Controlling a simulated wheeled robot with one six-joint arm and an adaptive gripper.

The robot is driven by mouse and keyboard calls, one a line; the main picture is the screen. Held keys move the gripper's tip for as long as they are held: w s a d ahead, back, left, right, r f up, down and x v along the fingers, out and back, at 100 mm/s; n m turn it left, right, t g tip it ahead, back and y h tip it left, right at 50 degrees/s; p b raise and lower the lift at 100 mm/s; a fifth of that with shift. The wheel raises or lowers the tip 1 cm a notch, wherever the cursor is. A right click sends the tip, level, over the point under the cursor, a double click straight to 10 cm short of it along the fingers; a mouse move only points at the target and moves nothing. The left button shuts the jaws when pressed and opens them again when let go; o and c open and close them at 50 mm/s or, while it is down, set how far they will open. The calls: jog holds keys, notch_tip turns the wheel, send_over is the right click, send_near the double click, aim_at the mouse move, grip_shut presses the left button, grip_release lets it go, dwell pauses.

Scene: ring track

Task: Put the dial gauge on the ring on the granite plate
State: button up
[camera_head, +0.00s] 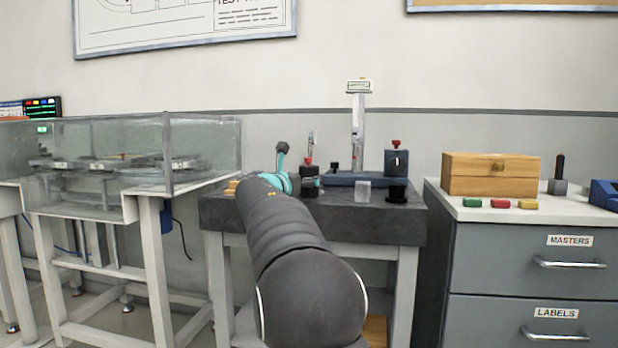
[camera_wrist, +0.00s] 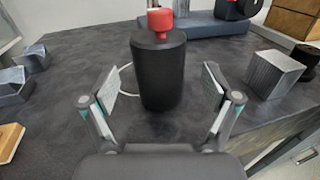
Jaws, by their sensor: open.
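The granite plate (camera_head: 345,220) is a dark slab on a light stand; its top also fills much of the wrist view (camera_wrist: 75,125). In the wrist view my gripper (camera_wrist: 158,80) is open. A black upright cylinder (camera_wrist: 160,85) with a red knob (camera_wrist: 160,19) on top stands between and beyond its fingers, with gaps on both sides. In the head view my arm largely hides the gripper. A dark piece with a red part (camera_head: 309,165) stands beside my wrist, with a thin upright part above it. I cannot tell which piece is the dial gauge, or make out the ring.
A tall stand on a blue base (camera_head: 358,130) and a dark box with a red knob (camera_head: 397,163) stand at the plate's back. A grey cube (camera_wrist: 275,73) is right of the gripper; blue-grey blocks (camera_wrist: 30,58) are left. A glass-walled case (camera_head: 205,150) stands left, drawers (camera_head: 540,260) right.

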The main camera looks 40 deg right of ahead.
aim_at(306, 160)
jog(key=x, duration=0.4)
jog(key=shift+w+d+r, duration=0.15)
grip_shut()
notch_tip(306, 160, up, 5)
jog(key=p, duration=0.2)
jog(key=shift+p, duration=0.35)
jog(key=s+d+r+p, duration=0.1)
jog(key=s+d+r, duration=0.4)
jog(key=s, duration=0.5)
jog(key=shift+s+r, duration=0.3)
jog(key=shift+r, duration=0.25)
